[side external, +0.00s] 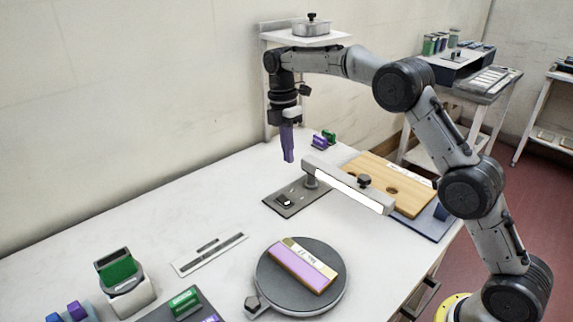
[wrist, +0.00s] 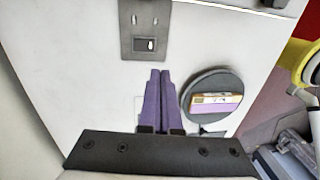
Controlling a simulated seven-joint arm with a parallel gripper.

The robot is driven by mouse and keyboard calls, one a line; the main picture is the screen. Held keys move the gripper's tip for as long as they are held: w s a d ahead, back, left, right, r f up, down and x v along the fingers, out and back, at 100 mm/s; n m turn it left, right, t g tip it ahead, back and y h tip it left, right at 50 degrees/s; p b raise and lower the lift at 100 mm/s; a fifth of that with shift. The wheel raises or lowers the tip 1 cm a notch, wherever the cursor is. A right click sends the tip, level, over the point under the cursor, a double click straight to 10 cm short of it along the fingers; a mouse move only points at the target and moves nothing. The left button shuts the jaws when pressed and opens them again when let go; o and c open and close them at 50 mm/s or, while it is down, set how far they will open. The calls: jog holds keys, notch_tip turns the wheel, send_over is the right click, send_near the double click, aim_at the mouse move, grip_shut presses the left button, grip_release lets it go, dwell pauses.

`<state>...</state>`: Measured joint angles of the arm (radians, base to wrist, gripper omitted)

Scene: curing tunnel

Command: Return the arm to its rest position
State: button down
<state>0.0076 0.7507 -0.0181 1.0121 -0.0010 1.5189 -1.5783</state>
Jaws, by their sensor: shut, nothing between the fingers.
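My gripper (side external: 288,160) hangs from the arm, pointing down, above the far part of the white table (side external: 215,215). Its purple fingers are closed together with nothing between them, and they also show in the wrist view (wrist: 160,74). The fingertips look clear of the table. The arm is bent, reaching from the base at lower right over the table.
A lamp bar (side external: 345,186) on a dark plate (side external: 278,207) stands near the gripper. A round grey turntable (side external: 270,283) holds a purple and cream block (side external: 302,265). A wooden board (side external: 412,200) lies at right. A green-topped holder (side external: 128,290) stands front left.

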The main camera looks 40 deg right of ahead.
jog(key=shift+r, duration=0.35)
jog(key=s+r+m+t, duration=0.1)
jog(key=s+r+t, duration=0.1)
jog(key=s+r, duration=0.5)
jog(key=s+r+t, duration=0.1)
jog(key=s+r, duration=0.4)
jog(key=r, duration=0.5)
jog(key=s+r+m+t, duration=0.15)
jog(key=s+m, duration=0.25)
jog(key=s, duration=0.8)
jog(key=s+f+m+t, duration=0.2)
jog(key=s+f+m, duration=1.1)
jog(key=shift+a+f, duration=0.15)
jog(key=shift+a, duration=0.05)
